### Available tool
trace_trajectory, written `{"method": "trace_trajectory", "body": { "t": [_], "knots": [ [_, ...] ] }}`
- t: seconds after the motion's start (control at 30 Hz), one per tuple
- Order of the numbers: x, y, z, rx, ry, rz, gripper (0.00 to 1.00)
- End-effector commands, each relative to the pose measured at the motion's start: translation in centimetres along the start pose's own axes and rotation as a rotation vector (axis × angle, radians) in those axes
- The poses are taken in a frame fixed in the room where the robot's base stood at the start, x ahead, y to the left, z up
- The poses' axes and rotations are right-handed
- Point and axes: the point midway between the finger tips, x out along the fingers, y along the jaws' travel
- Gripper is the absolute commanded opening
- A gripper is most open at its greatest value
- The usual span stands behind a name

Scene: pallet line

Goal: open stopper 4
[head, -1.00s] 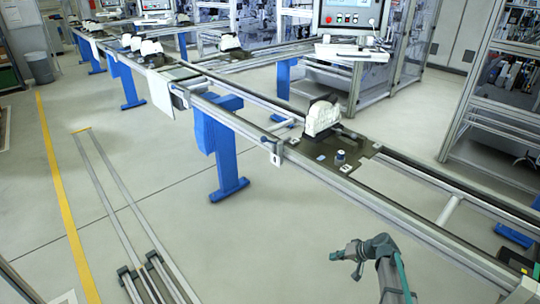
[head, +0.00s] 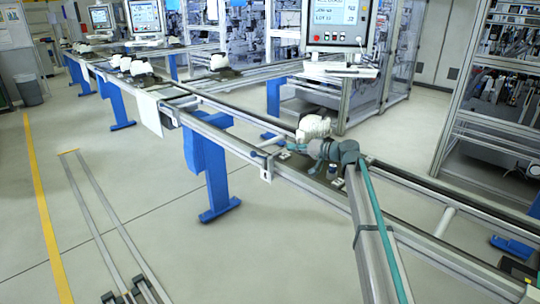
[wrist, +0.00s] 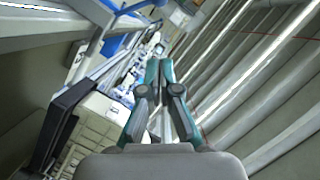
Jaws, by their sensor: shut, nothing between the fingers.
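A pallet (head: 312,180) with a white part (head: 315,127) sits on the line behind my wrist, partly hidden. A small bracket (head: 266,170) is on the near rail just below the fingertips. No number is readable, so I cannot tell which thing is stopper 4.
The conveyor rails (head: 225,135) run back to the left, with more white parts on pallets (head: 135,65). A blue leg (head: 210,165) stands under the near rail. A control screen (head: 337,22) is behind the line.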

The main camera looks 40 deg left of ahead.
Motion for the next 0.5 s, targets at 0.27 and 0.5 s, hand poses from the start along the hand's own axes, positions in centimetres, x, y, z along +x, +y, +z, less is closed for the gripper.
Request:
{"method": "trace_trajectory", "body": {
  "t": [0.27, 0.5],
  "knots": [
    [0.03, -0.12, -0.11, 0.002, 0.001, -0.001, 0.0],
    [0.78, -0.13, -0.21, 0.001, 0.001, -0.001, 0.0]
  ]
}}
